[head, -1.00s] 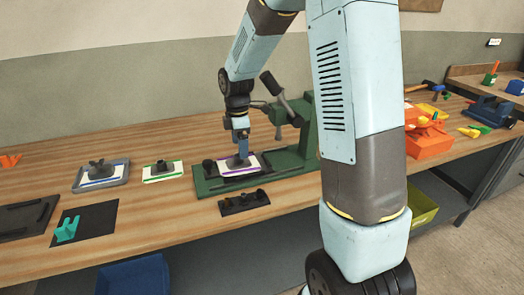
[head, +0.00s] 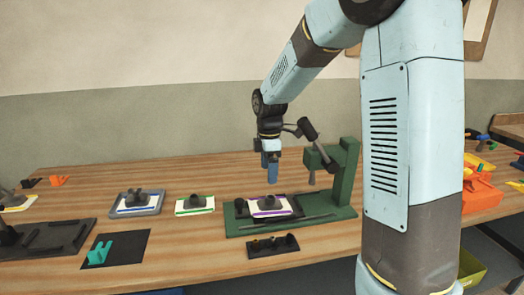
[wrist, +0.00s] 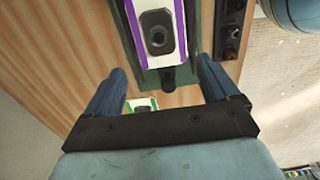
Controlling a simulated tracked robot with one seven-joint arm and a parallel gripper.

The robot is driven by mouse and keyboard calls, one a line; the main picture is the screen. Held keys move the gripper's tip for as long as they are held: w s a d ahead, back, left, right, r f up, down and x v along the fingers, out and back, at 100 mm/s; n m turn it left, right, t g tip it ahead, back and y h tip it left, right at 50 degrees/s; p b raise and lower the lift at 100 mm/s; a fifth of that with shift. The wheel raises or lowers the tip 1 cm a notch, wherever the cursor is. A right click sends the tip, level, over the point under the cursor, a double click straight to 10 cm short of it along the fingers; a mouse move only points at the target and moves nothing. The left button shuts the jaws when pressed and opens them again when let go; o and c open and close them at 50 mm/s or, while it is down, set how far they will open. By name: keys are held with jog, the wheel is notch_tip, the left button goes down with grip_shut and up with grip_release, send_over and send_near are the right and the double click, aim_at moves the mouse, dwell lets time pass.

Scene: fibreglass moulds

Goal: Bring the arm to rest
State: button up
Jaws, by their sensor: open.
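My gripper (head: 271,178) hangs above the green press on the wooden bench, over a white plate with purple edges and a dark knob (head: 270,206). In the wrist view my gripper (wrist: 165,82) shows two blue fingers spread apart with nothing between them. The purple-edged plate (wrist: 180,55) lies beyond the fingertips, on the green press base (head: 318,222). The gripper is apart from the plate. My arm is bent, with its forearm reaching down to the left.
A green-edged plate (head: 193,211) and a blue-edged plate on a grey tray (head: 163,209) lie left. A black holder (head: 272,246) sits in front of the press. The press's lever (head: 306,130) rises close beside my wrist. A teal piece (head: 99,254) rests on a black mat (head: 141,241).

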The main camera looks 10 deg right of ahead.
jog(key=s+a+r+m, duration=0.1)
jog(key=s+a, duration=0.1)
jog(key=s, duration=0.5)
jog(key=s+d+r+m+t, duration=0.2)
jog(key=s+d+r+m, duration=0.1)
jog(key=s, duration=0.4)
jog(key=s+d+r+m+t, duration=0.1)
jog(key=s+d+r+m, duration=0.2)
jog(key=s+r+m, duration=0.2)
jog(key=s+d+r+m+t, duration=0.2)
jog(key=s+d+r+m, duration=0.1)
jog(key=s+m, duration=0.6)
jog(key=shift+d+r+t, duration=0.25)
jog(key=shift+r+t, duration=0.05)
jog(key=shift+r, duration=0.5)
jog(key=shift+s, duration=0.1)
jog(key=shift+c, duration=0.3)
